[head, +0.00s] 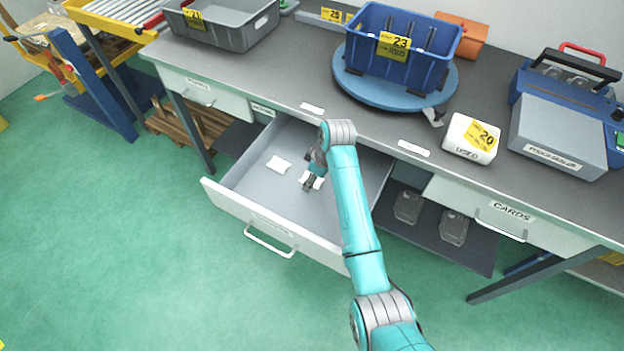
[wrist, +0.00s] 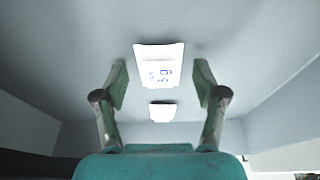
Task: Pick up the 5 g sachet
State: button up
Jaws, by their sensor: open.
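An open drawer (head: 240,205) holds small white sachets. In the wrist view a white sachet with blue print (wrist: 158,68), seemingly a 5 and a g, lies flat on the grey drawer bottom. It is between and slightly beyond the fingertips of my gripper (wrist: 161,80), not gripped. A second white sachet (wrist: 163,112) shows below it, its print not readable. In the head view one sachet (head: 278,164) lies left of my gripper (head: 308,187), and another white patch (head: 317,183) is partly hidden by it. My gripper is open and empty, pointing down into the drawer.
The drawer walls surround my gripper. Above is the bench top with a blue bin (head: 400,70) on a round turntable (head: 350,88), a grey bin (head: 225,30), a white box labelled USED (head: 462,142) and a sealer machine (head: 560,130). The green floor in front is clear.

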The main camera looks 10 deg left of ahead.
jog(key=c, duration=1)
jog(key=shift+c, duration=0.2)
